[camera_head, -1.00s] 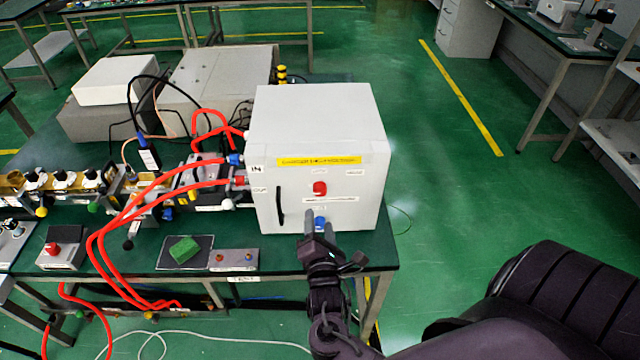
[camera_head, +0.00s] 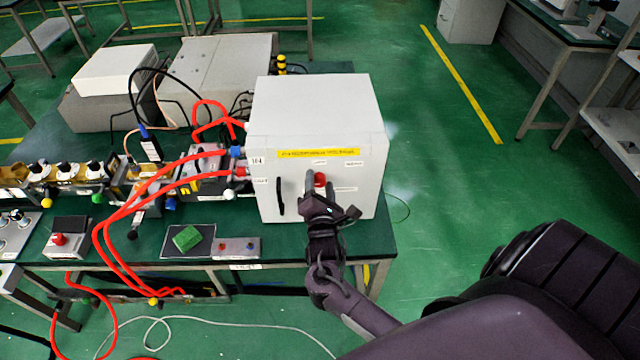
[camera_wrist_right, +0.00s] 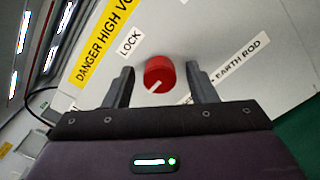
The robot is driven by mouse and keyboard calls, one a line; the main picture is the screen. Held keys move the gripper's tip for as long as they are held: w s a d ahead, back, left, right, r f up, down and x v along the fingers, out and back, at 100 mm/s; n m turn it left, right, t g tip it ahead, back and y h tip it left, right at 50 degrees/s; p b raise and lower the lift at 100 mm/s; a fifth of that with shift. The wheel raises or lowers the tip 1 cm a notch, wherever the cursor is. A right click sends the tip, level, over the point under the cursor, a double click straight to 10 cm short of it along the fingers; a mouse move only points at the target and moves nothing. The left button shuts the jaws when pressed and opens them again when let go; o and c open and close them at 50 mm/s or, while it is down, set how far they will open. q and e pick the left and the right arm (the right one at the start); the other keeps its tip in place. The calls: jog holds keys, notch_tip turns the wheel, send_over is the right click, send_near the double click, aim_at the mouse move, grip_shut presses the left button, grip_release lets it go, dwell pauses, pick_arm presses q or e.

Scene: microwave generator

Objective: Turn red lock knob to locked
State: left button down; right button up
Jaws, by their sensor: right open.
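The red lock knob (camera_head: 319,180) is on the front of the white cabinet (camera_head: 318,110), below the yellow warning strip. In the right wrist view the red knob (camera_wrist_right: 159,74) shows a white pointer line, beside a label reading LOCK (camera_wrist_right: 130,42). My right gripper (camera_head: 317,182) is at the cabinet front. In the right wrist view its fingers (camera_wrist_right: 160,88) are open, one on each side of the knob with gaps between. I cannot tell how deep the fingertips reach around it. The blue knob lower on the front is hidden behind my right gripper. My left gripper is not in view.
A black door handle (camera_head: 281,196) is left of the knob. Red hoses (camera_head: 150,190) run from the cabinet's left side. A green block on a dark pad (camera_head: 187,240) and a small control box (camera_head: 66,240) lie on the bench. Floor right of the bench is clear.

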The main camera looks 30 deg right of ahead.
jog(key=c, duration=1)
jog(key=m, duration=0.3)
jog(key=shift+m+p, duration=0.4)
jog(key=m, duration=0.4)
jog(key=shift+m, duration=0.3)
jog(key=m, duration=0.4)
jog(key=shift+m, duration=0.3)
jog(key=m+b, duration=0.1)
jog(key=m, duration=0.3)
jog(key=shift+m, duration=0.4)
jog(key=o, duration=1)
